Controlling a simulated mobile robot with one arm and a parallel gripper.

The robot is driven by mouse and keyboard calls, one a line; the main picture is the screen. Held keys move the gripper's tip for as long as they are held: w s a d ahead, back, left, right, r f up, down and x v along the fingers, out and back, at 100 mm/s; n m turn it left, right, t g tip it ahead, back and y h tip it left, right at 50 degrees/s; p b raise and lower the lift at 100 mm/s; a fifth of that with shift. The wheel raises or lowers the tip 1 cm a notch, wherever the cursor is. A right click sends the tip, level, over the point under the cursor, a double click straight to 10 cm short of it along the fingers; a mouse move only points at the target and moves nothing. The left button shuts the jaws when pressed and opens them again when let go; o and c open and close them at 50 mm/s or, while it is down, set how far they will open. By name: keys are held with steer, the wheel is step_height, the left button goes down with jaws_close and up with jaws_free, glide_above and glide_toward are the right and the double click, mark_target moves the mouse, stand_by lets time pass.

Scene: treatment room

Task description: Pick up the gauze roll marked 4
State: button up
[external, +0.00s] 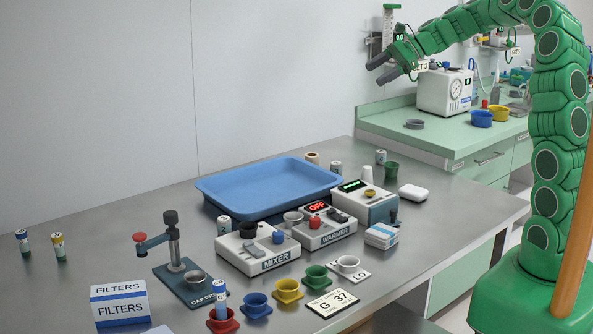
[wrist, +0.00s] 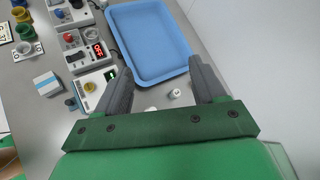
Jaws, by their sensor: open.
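My gripper (external: 381,68) is open and empty, raised high above the back right of the steel table. In the wrist view its two dark fingers (wrist: 160,75) are spread apart over the blue tray's near end. Small roll-like cylinders stand behind the tray: a tan-topped one (external: 312,158), a white-labelled one (external: 336,168) and another (external: 380,157). A small white cylinder (wrist: 175,94) shows between the fingers in the wrist view. I cannot read a 4 on any of them, so I cannot tell which is the gauze roll marked 4.
The blue tray (external: 215,188) is empty. The mixer (external: 262,262), warmer (external: 325,238) and a third device (external: 362,207) stand before it. A dark green cup (external: 391,171) and white case (external: 413,193) are at right. Coloured cups line the front; the table's back left is mostly clear.

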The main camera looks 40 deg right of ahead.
steer(key=w+d+f+m+t+h, duration=0.1)
steer(key=w+d+m+t, duration=0.1)
steer(key=w+d+m, duration=0.3)
steer(key=w+d+f+m+t, duration=0.1)
steer(key=w+d+f, duration=0.1)
steer(key=d, duration=0.5)
steer(key=m+t+h, duration=0.2)
steer(key=m, duration=0.2)
glide_above(383, 151)
steer(key=s, duration=0.5)
step_height(383, 151, down, 2)
steer(key=f, duration=0.9)
steer(key=d+f, duration=0.1)
steer(key=f, duration=1.7)
steer(key=shift+d, duration=0.2)
steer(key=shift+w+f, duration=0.15)
steer(key=shift+f, duration=0.25)
steer(key=shift+x, duration=2.5)
steer(key=shift+r+x, duration=0.2)
steer(key=shift+x, duration=1.1)
steer(key=shift+w+d, duration=0.15)
